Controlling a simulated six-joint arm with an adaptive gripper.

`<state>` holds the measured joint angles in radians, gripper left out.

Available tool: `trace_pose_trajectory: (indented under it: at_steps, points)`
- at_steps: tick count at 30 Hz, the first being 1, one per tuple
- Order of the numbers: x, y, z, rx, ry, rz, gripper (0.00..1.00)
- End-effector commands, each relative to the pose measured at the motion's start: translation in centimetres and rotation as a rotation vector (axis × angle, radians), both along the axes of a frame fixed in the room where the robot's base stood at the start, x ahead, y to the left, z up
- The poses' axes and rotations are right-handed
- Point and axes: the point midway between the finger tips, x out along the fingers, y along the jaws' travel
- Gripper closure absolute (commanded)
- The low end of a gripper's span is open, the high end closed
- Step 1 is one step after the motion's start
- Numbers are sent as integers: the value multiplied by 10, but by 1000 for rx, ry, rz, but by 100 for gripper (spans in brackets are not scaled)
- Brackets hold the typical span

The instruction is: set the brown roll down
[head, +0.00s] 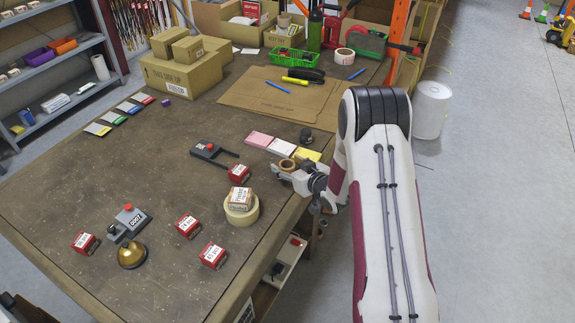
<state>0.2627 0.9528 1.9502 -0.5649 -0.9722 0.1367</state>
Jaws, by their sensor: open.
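A small brown roll (287,164) is at the right edge of the table, close to the pink and white pads. My gripper (286,171) is right at the roll, low over the table edge, and reaches in from the right. Its jaws are open. The roll overlaps the fingertips in this view, so I cannot tell whether they touch it or whether it rests fully on the table.
A cream tape roll (242,212) with a small box (240,198) on it stands nearby. Several red boxes, a brass bell (131,255) and a grey device (128,222) are at the front. Cardboard sheets (285,95) lie behind. The table's middle left is clear.

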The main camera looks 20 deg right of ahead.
Motion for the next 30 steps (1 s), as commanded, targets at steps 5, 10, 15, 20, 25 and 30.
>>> trace_pose_trajectory:
  at_steps: [5,10,15,20,25,30]
  points:
    - [-14,-4,6,1,0,-1,49]
    - [-31,-8,14,0,0,-2,49]
    - [-49,-13,22,0,0,-2,49]
    - [-67,-17,29,0,1,-2,49]
    - [-85,-21,36,0,1,-1,49]
    - [-97,-24,41,1,0,-1,49]
